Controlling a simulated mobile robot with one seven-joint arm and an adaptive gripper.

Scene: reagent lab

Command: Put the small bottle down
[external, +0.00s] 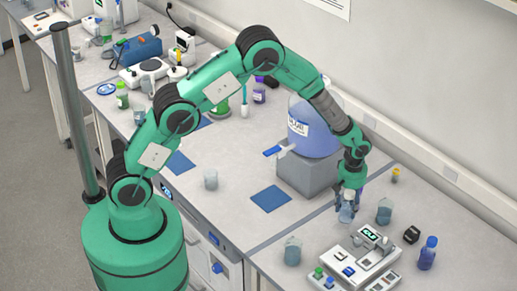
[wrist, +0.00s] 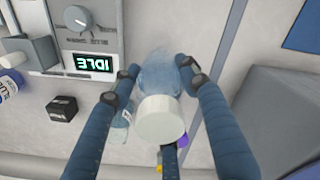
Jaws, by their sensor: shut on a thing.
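The small bottle has a white cap (wrist: 162,119) and a clear, bluish body (wrist: 157,70). In the external view the bottle (external: 346,214) is at my gripper (external: 347,204), low over the right part of the bench. In the wrist view my gripper (wrist: 158,78) has its blue fingers on both sides of the bottle and is shut on it. The cap points toward the wrist camera. I cannot tell whether the bottle's base touches the bench.
A grey-blue bottle (external: 384,211), a black box (external: 411,235) and a blue bottle (external: 428,254) are to the right. A large carboy (external: 313,130) sits on a grey block (external: 308,176).

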